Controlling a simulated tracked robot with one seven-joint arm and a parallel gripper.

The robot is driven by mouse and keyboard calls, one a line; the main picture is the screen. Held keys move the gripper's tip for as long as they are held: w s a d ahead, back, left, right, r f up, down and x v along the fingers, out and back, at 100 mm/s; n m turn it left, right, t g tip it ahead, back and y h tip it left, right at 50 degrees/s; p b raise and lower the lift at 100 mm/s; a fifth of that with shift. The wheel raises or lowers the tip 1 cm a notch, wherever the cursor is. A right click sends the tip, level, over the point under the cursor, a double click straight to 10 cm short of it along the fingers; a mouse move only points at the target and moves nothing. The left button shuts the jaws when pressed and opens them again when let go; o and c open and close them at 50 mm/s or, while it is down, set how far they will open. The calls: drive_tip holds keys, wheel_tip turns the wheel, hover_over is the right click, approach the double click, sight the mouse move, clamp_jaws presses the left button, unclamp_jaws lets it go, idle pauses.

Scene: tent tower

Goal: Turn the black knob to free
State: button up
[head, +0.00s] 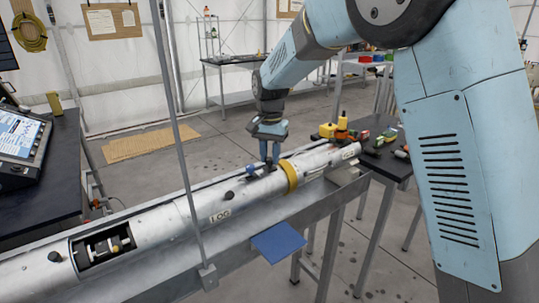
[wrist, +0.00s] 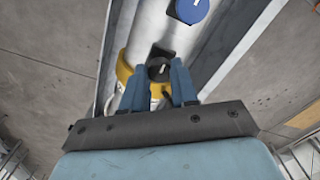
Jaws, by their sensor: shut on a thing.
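The black knob (wrist: 159,71) sits on a dark plate on the long silver tube (head: 160,222). It shows a small white mark on its face in the wrist view. My gripper (head: 270,159) points down onto the tube just left of the yellow ring (head: 289,177). In the wrist view its two blue fingers stand on either side of the black knob, shut on it. In the head view the fingers largely hide this knob. A blue knob (wrist: 187,9) sits further along the tube; it also shows in the head view (head: 252,171), left of my gripper.
The tube lies in a grey trough (head: 180,272) with a thin upright post (head: 178,130) in front. A blue plate (head: 278,242) juts from its near side. A black table (head: 395,165) with several coloured parts stands right; a screen (head: 20,138) stands left.

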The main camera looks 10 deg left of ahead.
clamp_jaws()
drive_tip(key=shift+n, duration=0.4)
drive_tip(key=n, duration=0.2)
drive_tip(key=shift+n, duration=0.3)
drive_tip(key=n, duration=0.4)
drive_tip(key=shift+n, duration=0.3)
drive_tip(key=n, duration=0.9)
drive_tip(key=shift+d+n, duration=0.1)
drive_tip(key=shift+n, duration=0.5)
drive_tip(key=shift+w, duration=0.1)
